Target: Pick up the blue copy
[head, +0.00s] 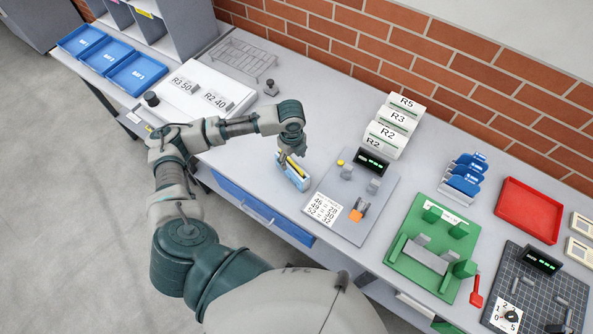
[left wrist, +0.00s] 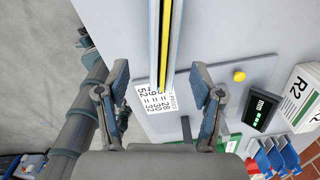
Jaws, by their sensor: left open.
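A slim upright item with blue, white and yellow edges stands on the grey table just below my left gripper (head: 291,155). Its blue side (head: 296,181) faces the front of the table, and I cannot tell whether it is one blue copy or several pieces together. In the left wrist view its narrow top edge (left wrist: 166,40) shows blue, pale and yellow stripes, ahead of and between the open fingers of the left gripper (left wrist: 161,75). The fingers do not appear to touch it. My right gripper is in neither view.
A grey board (head: 338,199) with a small display and a number card lies just right of the item. White boxes (head: 393,127) stand behind it. A green fixture (head: 415,258), blue holders (head: 465,178) and a red tray (head: 527,209) are farther right. Blue trays (head: 137,73) stand far left.

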